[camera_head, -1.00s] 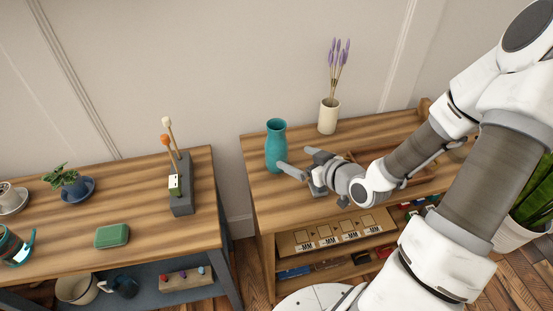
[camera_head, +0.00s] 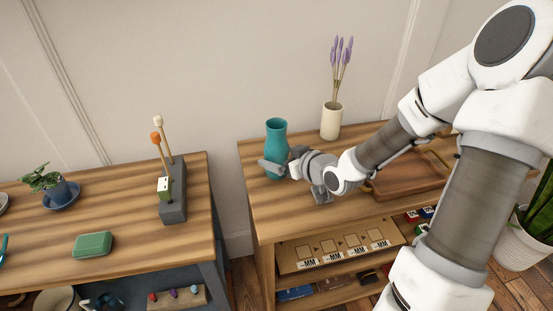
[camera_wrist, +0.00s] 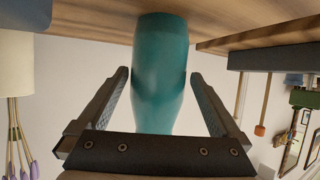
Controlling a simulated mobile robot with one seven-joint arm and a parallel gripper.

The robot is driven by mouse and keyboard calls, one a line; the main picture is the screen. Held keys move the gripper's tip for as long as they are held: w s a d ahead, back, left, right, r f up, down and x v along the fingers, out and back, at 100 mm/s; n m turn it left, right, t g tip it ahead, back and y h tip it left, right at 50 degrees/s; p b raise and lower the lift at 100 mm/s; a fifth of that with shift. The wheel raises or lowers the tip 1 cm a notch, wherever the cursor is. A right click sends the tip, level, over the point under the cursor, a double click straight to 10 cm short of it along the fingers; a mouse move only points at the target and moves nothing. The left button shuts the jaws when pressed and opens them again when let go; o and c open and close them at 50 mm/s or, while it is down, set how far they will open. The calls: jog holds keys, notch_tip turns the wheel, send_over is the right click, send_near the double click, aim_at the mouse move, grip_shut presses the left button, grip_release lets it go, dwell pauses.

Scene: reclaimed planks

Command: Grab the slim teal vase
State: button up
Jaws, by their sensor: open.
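The slim teal vase (camera_head: 276,132) stands upright near the left end of the right-hand wooden table. My gripper (camera_head: 279,166) is at the vase, with one finger across its lower front in the head view. In the wrist view, which is upside down, the vase (camera_wrist: 160,75) fills the space between the two open fingers of my gripper (camera_wrist: 159,78). A narrow gap shows on each side, so the fingers look apart from the vase. The far finger is mostly hidden in the head view.
A cream vase with lavender (camera_head: 331,121) stands behind, to the right. A wooden tray (camera_head: 408,187) lies right of my gripper. A second table (camera_head: 130,211) at left holds a grey stand (camera_head: 173,205), a green tin (camera_head: 93,244) and a potted plant (camera_head: 61,194). A floor gap separates the tables.

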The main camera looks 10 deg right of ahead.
aim_at(271, 153)
jog(key=b+x, duration=0.2)
jog(key=x, duration=0.3)
jog(key=shift+d+r, duration=0.1)
jog(key=c, duration=1.6)
